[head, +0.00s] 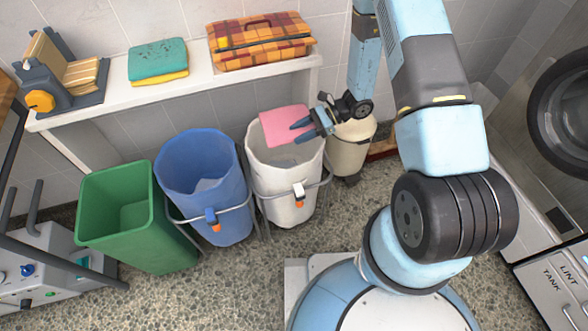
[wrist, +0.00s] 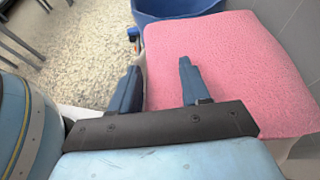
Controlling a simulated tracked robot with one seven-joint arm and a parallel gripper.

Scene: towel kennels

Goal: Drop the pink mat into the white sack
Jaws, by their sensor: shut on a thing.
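The pink mat (head: 282,122) is a flat, slightly fuzzy piece held over the open mouth of the white sack (head: 291,208). My gripper (head: 301,131) comes in from the right and is shut on the mat's right part. In the wrist view the mat (wrist: 232,65) spreads out beyond and to the right of my gripper's fingers (wrist: 157,84).
A blue sack (head: 205,195) stands just left of the white one, then a green bin (head: 135,225). A cream bin (head: 350,148) stands behind on the right. A shelf (head: 190,92) behind holds folded towels (head: 158,62) and a plaid bag (head: 260,42).

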